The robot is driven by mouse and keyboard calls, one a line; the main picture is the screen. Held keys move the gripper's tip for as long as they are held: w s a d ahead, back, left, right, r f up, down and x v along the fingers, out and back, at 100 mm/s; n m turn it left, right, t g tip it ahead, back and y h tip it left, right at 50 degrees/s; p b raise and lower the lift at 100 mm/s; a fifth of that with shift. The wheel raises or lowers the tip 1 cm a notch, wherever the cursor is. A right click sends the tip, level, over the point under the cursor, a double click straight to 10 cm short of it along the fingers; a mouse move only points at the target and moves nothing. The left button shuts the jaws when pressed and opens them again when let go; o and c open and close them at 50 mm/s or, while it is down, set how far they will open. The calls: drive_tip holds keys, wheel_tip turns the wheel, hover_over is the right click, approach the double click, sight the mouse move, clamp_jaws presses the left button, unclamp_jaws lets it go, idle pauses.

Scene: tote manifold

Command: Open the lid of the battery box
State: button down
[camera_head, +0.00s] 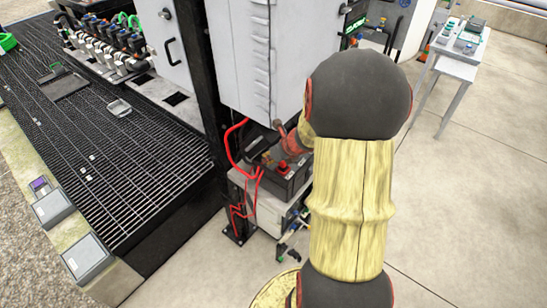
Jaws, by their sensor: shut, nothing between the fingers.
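The battery box (288,186) is a dark box on a pale cabinet, below the tall grey cabinet. Red cables run down its left side, and a small red part shows on top. A dark flap-like shape (256,139) stands at its back left; I cannot tell for certain whether it is the lid. My arm comes in from the right, and its red and yellow wrist is just above the box. My gripper (268,156) is small and dark against the box top. It looks shut and empty; whether it touches the box or lid is unclear.
The tall grey cabinet (246,60) and its black post (207,85) stand close above and left of the box. A black grated platform (120,150) lies left. A white table (460,60) stands at the back right. The floor at right is clear.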

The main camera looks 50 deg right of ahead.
sight(255, 143)
drive_tip(key=shift+w+d+r+p, duration=0.1)
drive_tip(key=shift+w+r+p, duration=0.1)
drive_tip(key=shift+w, duration=0.45)
drive_tip(key=shift+w+d+r+p, duration=0.1)
drive_tip(key=shift+w+r+p, duration=0.15)
drive_tip(key=shift+w, duration=0.45)
drive_tip(key=shift+w+d+r+p, duration=0.1)
drive_tip(key=shift+w+r+p, duration=0.1)
drive_tip(key=shift+w, duration=0.45)
drive_tip(key=w+r+p, duration=0.1)
drive_tip(key=p, duration=0.3)
drive_tip(key=w+r+g+p, duration=0.1)
drive_tip(key=p, duration=0.4)
drive_tip(key=shift+w+a, duration=0.1)
drive_tip(key=shift+w, duration=0.2)
drive_tip(key=shift+w+a+r+g+p, duration=0.1)
drive_tip(key=shift+w+r+g+p, duration=0.05)
drive_tip(key=shift+w+p, duration=0.6)
drive_tip(key=shift+w+r+g+p, duration=0.1)
drive_tip(key=shift+w+g+p, duration=0.05)
drive_tip(key=shift+w+p, duration=0.55)
